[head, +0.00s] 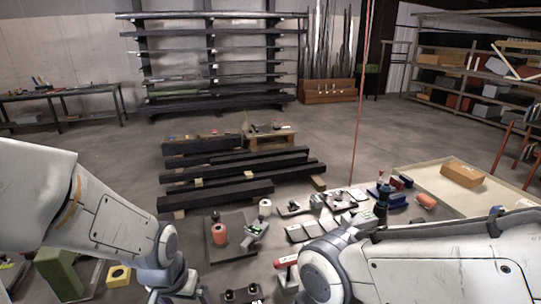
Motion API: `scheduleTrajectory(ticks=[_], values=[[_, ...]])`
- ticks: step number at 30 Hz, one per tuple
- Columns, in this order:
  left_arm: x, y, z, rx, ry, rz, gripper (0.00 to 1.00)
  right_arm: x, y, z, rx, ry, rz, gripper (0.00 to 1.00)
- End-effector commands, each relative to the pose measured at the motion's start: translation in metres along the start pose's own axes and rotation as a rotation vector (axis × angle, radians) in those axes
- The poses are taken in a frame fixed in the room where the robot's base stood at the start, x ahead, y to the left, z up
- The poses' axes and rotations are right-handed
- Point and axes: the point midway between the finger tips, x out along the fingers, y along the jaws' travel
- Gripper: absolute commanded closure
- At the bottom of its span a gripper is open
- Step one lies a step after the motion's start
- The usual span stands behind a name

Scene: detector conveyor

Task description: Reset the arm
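My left arm (110,215) comes in from the left and bends down at a joint near the bottom edge. Its dark end (175,293) is cut off by the bottom of the picture, so the fingers do not show. My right arm (430,265) comes in from the right and reaches left to a rounded joint (318,278). A dark part (383,203) stands up behind that arm, and I cannot tell if it is my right gripper. Nothing held shows in either gripper.
A dark board with an orange roll (219,235) lies between the arms. Several small trays (300,232) and parts lie beyond the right arm. A yellow block (118,276) is at lower left. Dark beams (240,190) lie ahead; a pale table (425,182) holds an orange box (462,173).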

Motion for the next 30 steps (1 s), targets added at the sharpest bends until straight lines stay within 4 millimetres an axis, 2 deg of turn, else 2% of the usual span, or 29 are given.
scheduleTrajectory(ticks=[5,11,18,21,24,30], values=[[0.004,0.028,0.013,0.085,-0.023,0.027,0.06,0.016,0.001,0.001,0.001,0.000,0.000,1.00],[0.005,0.065,0.038,0.219,-0.062,0.065,0.06,0.035,0.003,0.002,0.002,-0.001,0.000,1.00],[0.003,0.112,0.090,0.441,-0.131,0.120,0.06,0.065,0.005,0.004,0.004,-0.001,0.000,1.00],[0.000,0.123,0.112,0.521,-0.160,0.137,0.06,0.073,0.005,0.004,0.005,-0.001,0.000,1.00],[-0.003,0.128,0.123,0.561,-0.177,0.144,0.06,0.076,0.005,0.004,0.005,0.000,0.000,1.00],[-0.006,0.128,0.126,0.571,-0.183,0.145,0.06,0.074,0.005,0.004,0.005,0.000,0.000,1.00]])
